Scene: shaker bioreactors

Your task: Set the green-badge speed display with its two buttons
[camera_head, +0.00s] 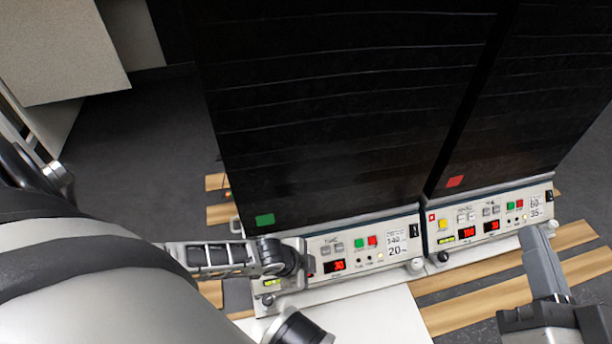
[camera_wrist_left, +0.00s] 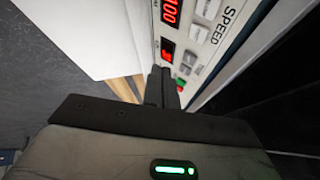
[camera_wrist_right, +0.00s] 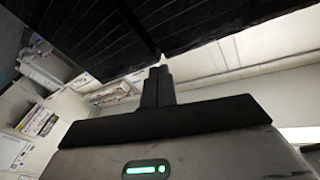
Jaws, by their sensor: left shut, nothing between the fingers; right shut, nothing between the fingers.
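The green badge (camera_head: 265,220) is on the dark front of the left shaker unit. In the head view my left gripper (camera_head: 302,264) hides the left part of that unit's control panel (camera_head: 350,285), with its speed display. In the left wrist view the speed display (camera_wrist_left: 171,12) glows red and reads about 100, by the word SPEED. Two pale buttons (camera_wrist_left: 203,22) sit beside it. My left gripper's shut, empty fingers (camera_wrist_left: 160,78) are close to the panel; contact is unclear. My right gripper (camera_head: 538,240) is shut and empty, in front of the right unit; it also shows in the right wrist view (camera_wrist_right: 159,75).
The right unit has a red badge (camera_head: 455,181) and a similar panel with two red displays. A card (camera_head: 400,245) on the left panel reads 140 and 20. The left panel's other red display (camera_head: 335,266) reads about 30. Wooden slats (camera_head: 470,302) lie below.

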